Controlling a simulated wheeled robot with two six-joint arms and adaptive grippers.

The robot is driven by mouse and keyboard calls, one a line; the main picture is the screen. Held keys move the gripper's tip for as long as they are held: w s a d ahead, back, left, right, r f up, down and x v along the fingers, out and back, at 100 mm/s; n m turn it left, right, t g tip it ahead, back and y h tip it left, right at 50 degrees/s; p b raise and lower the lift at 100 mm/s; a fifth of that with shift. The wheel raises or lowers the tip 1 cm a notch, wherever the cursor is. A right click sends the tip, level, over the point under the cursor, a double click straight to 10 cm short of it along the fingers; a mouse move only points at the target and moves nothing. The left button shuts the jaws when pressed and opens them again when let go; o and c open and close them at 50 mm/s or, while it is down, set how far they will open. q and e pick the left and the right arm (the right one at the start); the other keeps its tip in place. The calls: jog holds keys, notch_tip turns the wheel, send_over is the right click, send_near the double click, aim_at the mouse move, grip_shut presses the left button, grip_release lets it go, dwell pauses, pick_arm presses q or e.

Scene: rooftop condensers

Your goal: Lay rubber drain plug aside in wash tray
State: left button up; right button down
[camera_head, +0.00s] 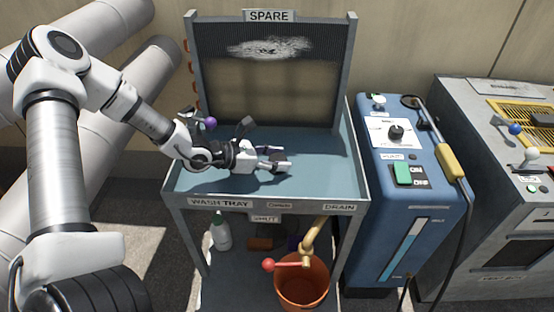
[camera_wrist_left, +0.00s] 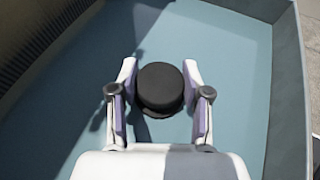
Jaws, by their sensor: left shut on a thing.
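The rubber drain plug (camera_wrist_left: 160,86) is a short, round black piece in the middle of the left wrist view. My left gripper (camera_wrist_left: 160,100) has a finger on each side of it and is shut on it. In the head view my left gripper (camera_head: 279,160) is low over the right-centre of the blue-grey wash tray (camera_head: 318,150). The plug is hard to make out there. The tray floor (camera_wrist_left: 230,60) lies below the plug in the wrist view; I cannot tell whether they touch. My right gripper is not in view.
An orange bucket (camera_head: 302,285), a brass pipe and a red-knobbed handle (camera_head: 290,265) are below. A blue machine (camera_head: 410,200) stands right of the tray. Bare tray floor surrounds the gripper.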

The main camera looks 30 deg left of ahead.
pick_arm(q)
jog(key=shift+f, duration=0.15)
jog(key=o, duration=1.2)
jog(key=shift+c, duration=0.2)
